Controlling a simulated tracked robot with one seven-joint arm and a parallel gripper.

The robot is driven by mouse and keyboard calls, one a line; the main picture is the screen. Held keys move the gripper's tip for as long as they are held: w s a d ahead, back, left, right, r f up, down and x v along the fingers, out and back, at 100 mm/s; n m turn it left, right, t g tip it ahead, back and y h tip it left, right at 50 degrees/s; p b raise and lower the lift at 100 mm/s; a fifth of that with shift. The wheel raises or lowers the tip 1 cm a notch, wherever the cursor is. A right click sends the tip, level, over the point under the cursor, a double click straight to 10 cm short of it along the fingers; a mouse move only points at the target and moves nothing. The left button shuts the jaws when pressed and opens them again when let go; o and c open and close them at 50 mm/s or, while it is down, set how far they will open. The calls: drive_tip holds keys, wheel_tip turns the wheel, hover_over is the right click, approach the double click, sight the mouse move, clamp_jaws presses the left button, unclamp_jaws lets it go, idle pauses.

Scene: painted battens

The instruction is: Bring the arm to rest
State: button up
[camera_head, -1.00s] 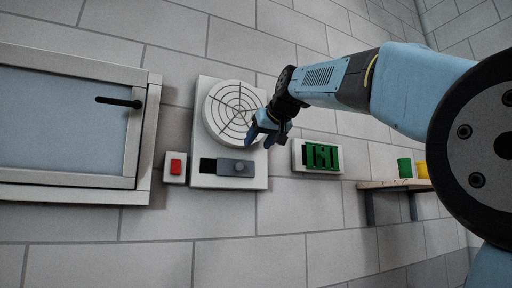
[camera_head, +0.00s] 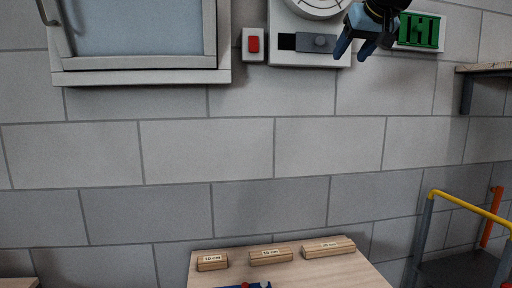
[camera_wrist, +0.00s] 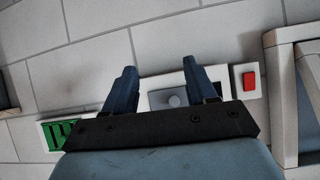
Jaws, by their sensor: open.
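My gripper (camera_head: 358,47) is open and empty at the top of the head view, in front of the wall. It overlaps the right edge of a white panel (camera_head: 283,57) with a grey sliding block (camera_head: 320,43) and a round dial (camera_head: 318,6). In the wrist view my gripper (camera_wrist: 163,88) has its two blue fingers spread, with the grey block and its knob (camera_wrist: 174,100) showing between them. I cannot tell whether the fingertips touch the panel. The rest of my arm is out of the head view.
A red button (camera_head: 253,44) sits left of the panel, beside a framed window (camera_head: 140,76). A green slotted plate (camera_head: 420,31) is to the right. Below, labelled wooden battens (camera_head: 270,257) lie on a table (camera_head: 235,274). A yellow rail (camera_head: 470,205) stands lower right. The middle wall is bare.

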drive_tip(key=s+f+g, duration=0.2)
drive_tip(key=s+f, duration=0.4)
drive_tip(key=f, duration=0.6)
drive_tip(key=s+f+g+h, duration=0.1)
drive_tip(key=s+f, duration=0.6)
drive_tip(key=f, duration=0.4)
drive_tip(key=s+f+m+g, duration=0.1)
drive_tip(key=s+f+g, duration=0.1)
drive_tip(key=s+f, duration=0.5)
wheel_tip(320, 180, down, 6)
drive_tip(key=shift+d+r+g+h, duration=0.2)
drive_tip(key=shift+g+h, duration=0.1)
drive_tip(key=shift+c, duration=0.4)
